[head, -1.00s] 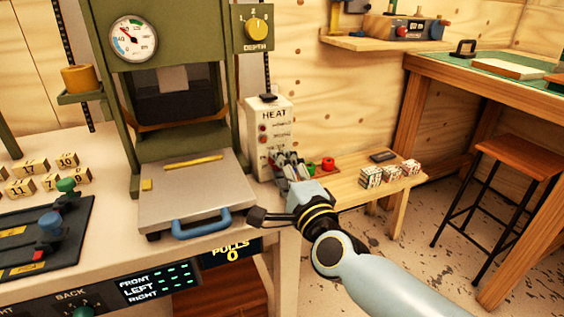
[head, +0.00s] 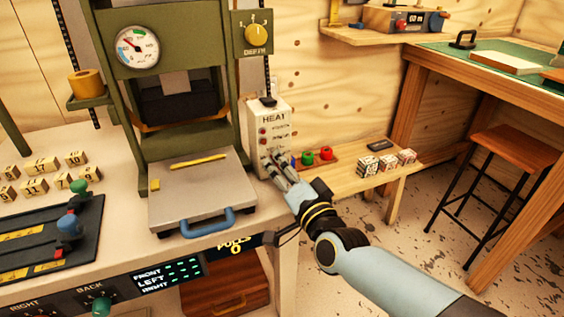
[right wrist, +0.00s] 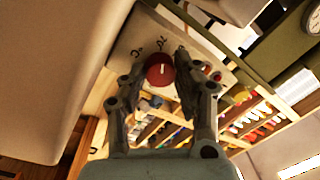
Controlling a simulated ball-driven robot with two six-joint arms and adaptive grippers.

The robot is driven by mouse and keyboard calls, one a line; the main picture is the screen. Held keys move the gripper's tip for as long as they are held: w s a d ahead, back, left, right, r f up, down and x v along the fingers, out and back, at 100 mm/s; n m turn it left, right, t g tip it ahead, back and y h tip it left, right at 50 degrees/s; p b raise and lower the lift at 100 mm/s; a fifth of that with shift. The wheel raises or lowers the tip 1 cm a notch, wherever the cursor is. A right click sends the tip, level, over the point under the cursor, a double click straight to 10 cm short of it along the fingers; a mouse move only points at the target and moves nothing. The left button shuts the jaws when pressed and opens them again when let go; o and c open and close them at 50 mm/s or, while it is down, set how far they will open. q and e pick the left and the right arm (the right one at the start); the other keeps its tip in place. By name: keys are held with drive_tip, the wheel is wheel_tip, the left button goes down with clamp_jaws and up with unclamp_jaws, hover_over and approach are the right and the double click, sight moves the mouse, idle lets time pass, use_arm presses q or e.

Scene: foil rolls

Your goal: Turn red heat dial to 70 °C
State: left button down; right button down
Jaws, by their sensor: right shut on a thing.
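The red heat dial (right wrist: 160,70) shows in the right wrist view as a round knob with a short white pointer mark. Small figures are printed on the pale panel around it, too blurred to read surely. In the head view the cream HEAT box (head: 268,121) stands right of the green press, and the dial is hidden behind my gripper. My right gripper (head: 276,166) reaches the lower front of this box. In the right wrist view its two fingers are shut on the dial, one on each side. My left gripper is in neither view.
The press's grey plate (head: 200,190) with a blue handle (head: 208,224) lies left of my right gripper. A low wooden shelf (head: 350,182) to the right carries red and green spools and patterned small blocks (head: 369,165). A stool (head: 513,160) stands further right.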

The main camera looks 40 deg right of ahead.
drive_tip(key=shift+f+n, duration=0.15)
drive_tip(key=shift+n, duration=0.15)
idle(0.4)
drive_tip(key=c, duration=1)
unclamp_jaws()
drive_tip(key=shift+o, duration=0.2)
drive_tip(key=shift+s, duration=0.1)
drive_tip(key=s+a, duration=0.2)
drive_tip(key=s, duration=0.9)
drive_tip(key=shift+s+f, duration=0.15)
drive_tip(key=shift+s, duration=0.2)
drive_tip(key=shift+a, duration=0.1)
